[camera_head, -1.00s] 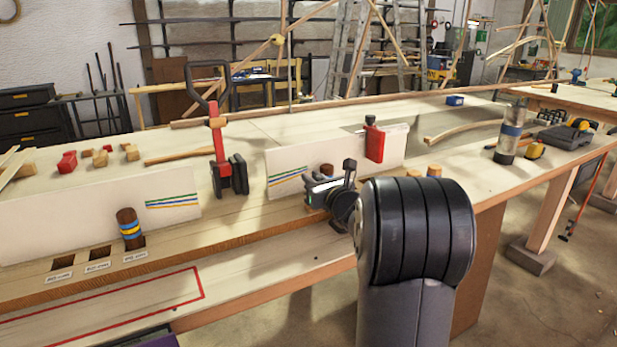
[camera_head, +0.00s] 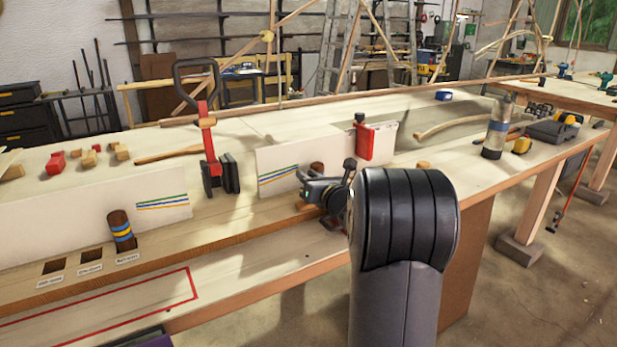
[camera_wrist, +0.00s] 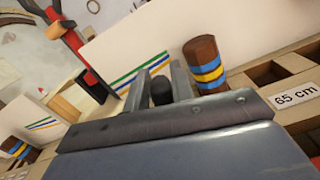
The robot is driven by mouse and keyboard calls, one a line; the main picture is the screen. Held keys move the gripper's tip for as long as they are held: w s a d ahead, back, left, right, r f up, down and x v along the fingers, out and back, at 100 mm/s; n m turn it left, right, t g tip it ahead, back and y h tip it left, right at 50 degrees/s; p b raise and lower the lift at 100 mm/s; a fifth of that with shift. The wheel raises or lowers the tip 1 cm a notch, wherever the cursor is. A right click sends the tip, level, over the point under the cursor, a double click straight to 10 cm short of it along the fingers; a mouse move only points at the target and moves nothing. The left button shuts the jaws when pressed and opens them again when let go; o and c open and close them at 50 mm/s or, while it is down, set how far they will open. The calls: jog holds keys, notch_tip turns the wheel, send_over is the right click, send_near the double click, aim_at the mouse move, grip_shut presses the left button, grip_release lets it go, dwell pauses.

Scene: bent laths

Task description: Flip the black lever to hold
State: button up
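A tall black loop handle (camera_head: 195,78) on a red upright arm (camera_head: 207,140) stands on the bench, with black pads at its foot. The red arm also shows at the upper left of the wrist view (camera_wrist: 66,42). My gripper (camera_head: 312,187) is over the front of the bench, to the right of that handle and before the second striped white board. In the wrist view its two fingers (camera_wrist: 160,85) are apart. A small black rounded knob (camera_wrist: 162,93) shows between them; I cannot tell whether they touch it. A brown banded peg (camera_wrist: 205,64) stands just right of the fingers.
A white striped board (camera_head: 100,212) stands at left and another (camera_head: 275,168) behind my gripper. A red block with a black knob (camera_head: 372,141) sits on the second board. Another banded peg (camera_head: 121,230) stands by labelled holes. A metal cylinder (camera_head: 496,135) stands at right.

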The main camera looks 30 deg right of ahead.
jog(key=o, duration=0.4)
jog(key=shift+c, duration=0.2)
jog(key=s, duration=1)
jog(key=shift+s+d, duration=0.15)
jog(key=shift+s, duration=0.25)
